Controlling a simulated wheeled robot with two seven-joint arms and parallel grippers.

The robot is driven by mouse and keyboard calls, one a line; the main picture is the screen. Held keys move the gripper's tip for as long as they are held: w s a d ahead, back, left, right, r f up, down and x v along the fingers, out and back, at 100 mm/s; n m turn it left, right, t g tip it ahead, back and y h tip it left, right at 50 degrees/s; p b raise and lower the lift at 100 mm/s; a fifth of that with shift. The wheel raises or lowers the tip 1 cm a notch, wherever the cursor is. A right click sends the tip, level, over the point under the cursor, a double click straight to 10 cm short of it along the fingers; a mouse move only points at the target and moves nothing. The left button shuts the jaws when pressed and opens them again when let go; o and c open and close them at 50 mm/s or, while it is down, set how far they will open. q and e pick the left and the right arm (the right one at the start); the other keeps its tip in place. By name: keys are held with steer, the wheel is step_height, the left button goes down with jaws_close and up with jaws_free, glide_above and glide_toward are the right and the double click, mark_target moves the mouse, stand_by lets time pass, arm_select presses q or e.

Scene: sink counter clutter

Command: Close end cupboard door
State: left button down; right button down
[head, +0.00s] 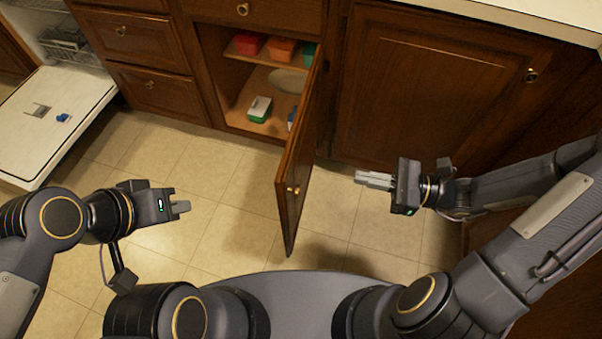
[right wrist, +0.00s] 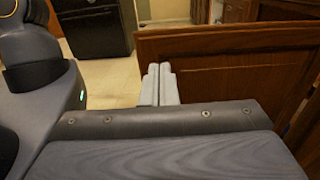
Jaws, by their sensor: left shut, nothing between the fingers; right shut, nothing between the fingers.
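The cupboard door (head: 304,150) stands wide open in the head view, swung out toward me from its right-hand hinge side, with a brass knob (head: 292,189) on its left face. The open cupboard (head: 232,85) is to its left. My right gripper (head: 360,179) is shut and empty to the right of the door, apart from it, with its fingers pointing left. In the right wrist view a wooden panel (right wrist: 220,62), seemingly this door, stands beyond the shut fingers. My left gripper (head: 187,207) is shut and empty, left of the door over the floor.
The cupboard holds red (head: 250,45) and orange (head: 281,50) boxes on a shelf and a green-and-white item (head: 260,108) below. An open dishwasher door (head: 50,120) lies at the left. A closed cupboard (head: 425,85) is at the right. Tiled floor is clear around the door.

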mark_target(290, 164)
steer(key=b+x, duration=0.2)
steer(key=x, duration=1.1)
steer(key=shift+a, duration=0.35)
